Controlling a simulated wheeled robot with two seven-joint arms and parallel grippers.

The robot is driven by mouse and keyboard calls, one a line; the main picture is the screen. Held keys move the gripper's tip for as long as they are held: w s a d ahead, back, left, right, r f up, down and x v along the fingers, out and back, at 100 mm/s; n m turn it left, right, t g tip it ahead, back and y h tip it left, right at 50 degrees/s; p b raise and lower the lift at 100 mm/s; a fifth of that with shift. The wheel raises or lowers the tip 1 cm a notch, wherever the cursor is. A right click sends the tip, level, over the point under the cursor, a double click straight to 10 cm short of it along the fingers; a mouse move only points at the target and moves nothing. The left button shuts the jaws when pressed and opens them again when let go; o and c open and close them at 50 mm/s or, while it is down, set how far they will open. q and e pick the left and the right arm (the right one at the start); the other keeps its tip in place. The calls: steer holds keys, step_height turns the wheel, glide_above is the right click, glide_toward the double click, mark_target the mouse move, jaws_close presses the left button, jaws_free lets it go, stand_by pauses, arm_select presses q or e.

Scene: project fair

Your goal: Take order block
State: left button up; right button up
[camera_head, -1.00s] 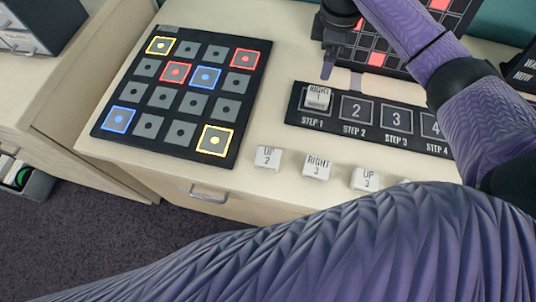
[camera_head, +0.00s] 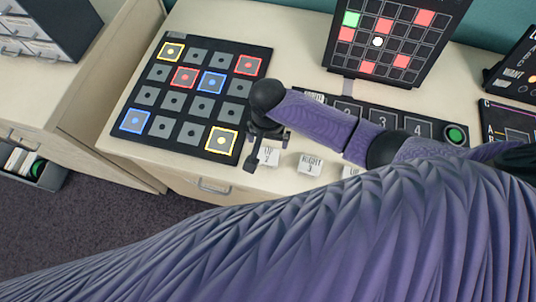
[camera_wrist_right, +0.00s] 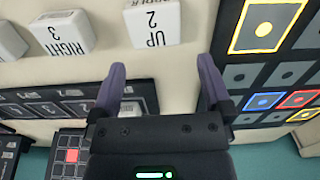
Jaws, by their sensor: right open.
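The white UP 2 block (camera_head: 268,157) stands near the table's front edge, partly covered by my right gripper (camera_head: 257,150). In the right wrist view the UP 2 block (camera_wrist_right: 153,22) lies just beyond the fingertips, between their lines. My right gripper (camera_wrist_right: 161,68) is open, with nothing between its fingertips. The RIGHT 3 block (camera_head: 310,165) and a partly hidden UP 3 block (camera_head: 351,171) stand to the right. The black step board (camera_head: 432,144) lies behind them; the RIGHT 1 block (camera_head: 314,97) sits on its first step, mostly hidden by my arm. My left gripper is out of view.
A black grid board (camera_head: 172,108) with coloured squares lies to the left. An upright panel (camera_head: 427,75) with red and green cells stands at the back. A round green button (camera_head: 455,135) is at the step board's right end. The front table edge is close.

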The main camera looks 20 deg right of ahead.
mark_target(269, 149)
step_height(269, 149, down, 6)
steer(key=b, duration=0.2)
steer(key=shift+s+d+r+b, duration=0.15)
steer(key=shift+r+b, duration=0.05)
steer(key=shift+b, duration=0.1)
steer(key=shift+r, duration=0.1)
steer(key=shift+c, duration=0.9)
steer(key=c, duration=0.7)
steer(key=shift+c, duration=1.1)
